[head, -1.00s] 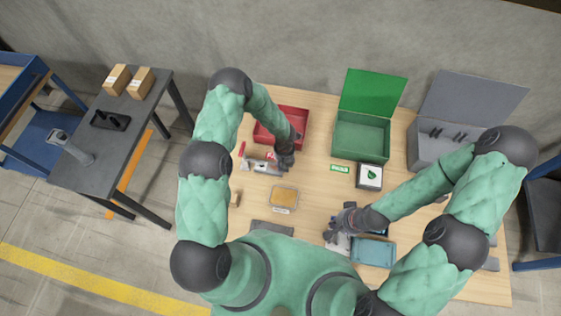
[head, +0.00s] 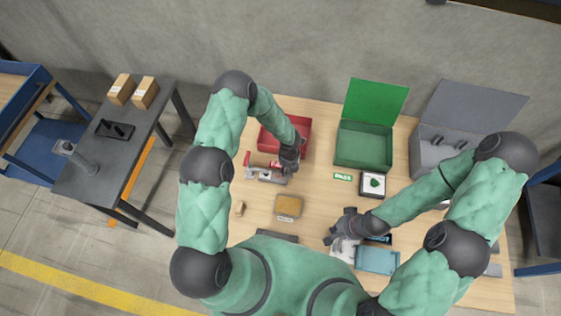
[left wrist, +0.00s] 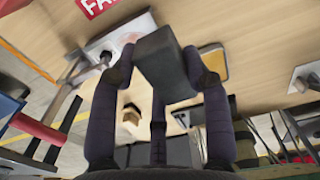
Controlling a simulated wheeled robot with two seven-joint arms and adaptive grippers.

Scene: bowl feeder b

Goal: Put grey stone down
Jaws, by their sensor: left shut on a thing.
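The grey stone (left wrist: 160,57) is a dark grey block in the left wrist view, gripped between the fingers of my left gripper (left wrist: 158,72). In the head view my left gripper (head: 290,162) is beside the front right of the red bin (head: 303,149), at the right end of a grey device (head: 264,174). The stone cannot be made out there. The table lies beneath the stone; I cannot tell the gap. My right gripper (head: 338,231) is over the table's front, beside a blue tray (head: 377,261); its finger opening is unclear.
A green open box (head: 363,147) and a grey open box (head: 425,155) stand at the back right. A white-framed box with a green item (head: 373,185) and a tan-filled tray (head: 289,206) are on the table. Bare wood (head: 320,195) lies between them.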

